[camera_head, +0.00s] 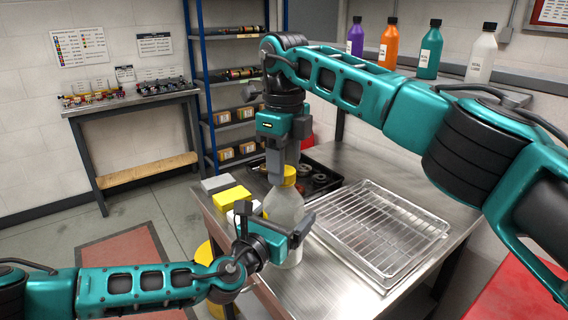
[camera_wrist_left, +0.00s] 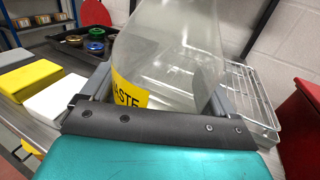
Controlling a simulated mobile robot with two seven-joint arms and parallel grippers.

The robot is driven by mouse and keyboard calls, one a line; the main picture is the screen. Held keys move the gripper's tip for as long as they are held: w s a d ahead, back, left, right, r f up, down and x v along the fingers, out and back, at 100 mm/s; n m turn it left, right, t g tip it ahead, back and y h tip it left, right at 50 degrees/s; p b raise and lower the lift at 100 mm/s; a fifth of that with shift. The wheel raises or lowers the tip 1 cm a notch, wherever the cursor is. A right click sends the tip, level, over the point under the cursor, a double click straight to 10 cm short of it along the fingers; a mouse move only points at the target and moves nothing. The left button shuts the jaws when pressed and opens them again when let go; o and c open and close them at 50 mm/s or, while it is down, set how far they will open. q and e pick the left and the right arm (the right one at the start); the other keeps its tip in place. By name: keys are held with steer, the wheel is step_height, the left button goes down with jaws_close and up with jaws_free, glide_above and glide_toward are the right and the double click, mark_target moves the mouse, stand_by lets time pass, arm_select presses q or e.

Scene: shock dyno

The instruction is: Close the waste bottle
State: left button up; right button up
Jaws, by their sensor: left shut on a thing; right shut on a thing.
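The clear waste bottle (camera_head: 286,207) stands upright at the near left part of the steel bench; its yellow label reading "WASTE" shows in the left wrist view (camera_wrist_left: 128,92). My left gripper (camera_head: 276,228) is shut around the bottle's body from the near side, with a finger on each side in the wrist view. The yellow cap (camera_head: 290,174) is at the bottle's mouth. My right gripper (camera_head: 283,165) points straight down from above and is shut on the cap. Its fingers partly hide the cap, and I cannot tell how tightly the cap sits on the neck.
A wire rack in a metal tray (camera_head: 412,241) lies to the right of the bottle. A yellow block (camera_head: 231,197), a grey block and a white block lie to the left. A black tray (camera_head: 325,178) with parts is behind. Several coloured bottles stand on the back shelf.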

steer(key=o, duration=1.2)
steer(key=shift+o, duration=0.2)
steer(key=shift+r, duration=3.8)
arm_select(q)
steer(key=o, duration=1.8)
steer(key=v, duration=1.3)
steer(key=shift+w, duration=0.1)
arm_select(e)
steer(key=shift+r, duration=0.1)
arm_select(q)
steer(key=shift+f, duration=0.1)
